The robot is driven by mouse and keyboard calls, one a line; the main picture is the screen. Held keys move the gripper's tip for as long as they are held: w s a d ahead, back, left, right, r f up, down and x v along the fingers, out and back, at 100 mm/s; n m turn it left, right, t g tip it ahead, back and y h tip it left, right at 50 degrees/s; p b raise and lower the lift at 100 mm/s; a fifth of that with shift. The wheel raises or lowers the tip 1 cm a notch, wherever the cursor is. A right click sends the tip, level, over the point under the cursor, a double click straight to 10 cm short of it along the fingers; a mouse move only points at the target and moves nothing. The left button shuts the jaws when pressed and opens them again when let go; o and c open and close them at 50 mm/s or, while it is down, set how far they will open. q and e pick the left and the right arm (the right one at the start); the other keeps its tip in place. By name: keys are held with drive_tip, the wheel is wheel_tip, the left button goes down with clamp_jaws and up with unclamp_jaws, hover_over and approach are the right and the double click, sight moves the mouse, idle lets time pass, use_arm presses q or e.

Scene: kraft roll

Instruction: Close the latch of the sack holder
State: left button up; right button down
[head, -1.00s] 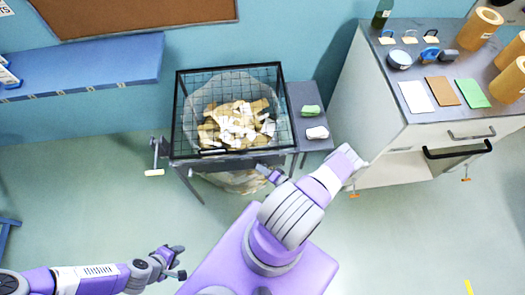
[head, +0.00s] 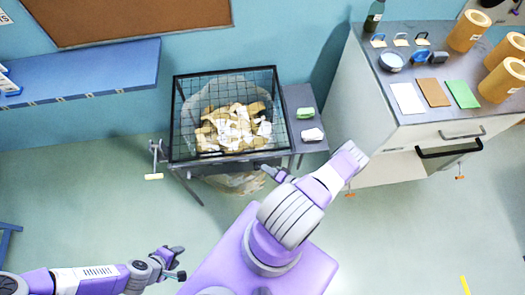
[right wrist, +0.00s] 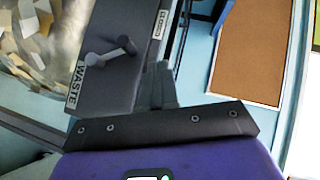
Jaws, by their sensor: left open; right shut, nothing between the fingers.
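The sack holder (head: 172,120) is a black frame with a wire-grid top over a clear sack of paper scraps (head: 232,125). In the right wrist view its dark front panel (right wrist: 110,85), labelled WASTE, carries a grey lever latch (right wrist: 112,52) with a round knob at its lower left end. My right gripper (head: 262,168) is at the holder's front, right of the middle. Its fingers are together and empty; in the right wrist view the fingertips (right wrist: 159,68) appear to the right of the lever, apart from it. My left gripper (head: 174,262) is open and empty, low over the floor area.
A side shelf (head: 302,95) right of the holder bears a green and a pale item. A crank-like part with a pale handle (head: 154,176) sticks out at the holder's left. A cabinet (head: 400,150) with rolls and cards stands at right. The front-left floor is open.

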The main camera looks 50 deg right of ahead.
drive_tip(key=s+a+r, duration=0.1)
drive_tip(key=s+r, duration=0.3)
drive_tip(key=s, duration=0.2)
drive_tip(key=shift+s+a, duration=0.2)
drive_tip(key=shift+s, duration=0.15)
drive_tip(key=shift+a, duration=0.1)
